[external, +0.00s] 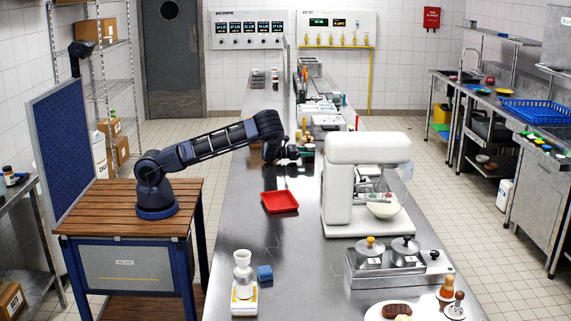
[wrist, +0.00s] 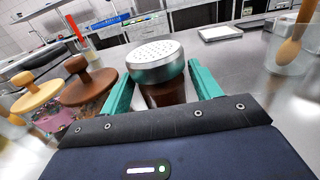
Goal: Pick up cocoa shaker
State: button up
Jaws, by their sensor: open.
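The cocoa shaker (wrist: 155,60) has a silver perforated lid and a brown body, and it stands upright in the wrist view. The teal fingers of my gripper (wrist: 160,78) are open, one on each side of the shaker. The lid rises above the fingers, and the lower body is hidden behind the gripper's dark front edge. I cannot tell whether either finger touches it. In the external view my gripper (external: 291,152) is low over the far part of the steel counter (external: 250,190). The shaker cannot be made out there.
A brown knobbed wooden piece (wrist: 88,82) and a yellow one (wrist: 38,92) stand close on the left. A clear container with a wooden utensil (wrist: 292,48) is on the right. A white tray (wrist: 220,33) lies behind. A white mixer (external: 340,180) and red tray (external: 280,202) stand nearer.

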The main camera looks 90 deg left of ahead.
jog(key=shift+w+r, duration=0.1)
jog(key=shift+w, duration=1.4)
jog(key=c, duration=0.8)
jog(key=shift+r, duration=0.15)
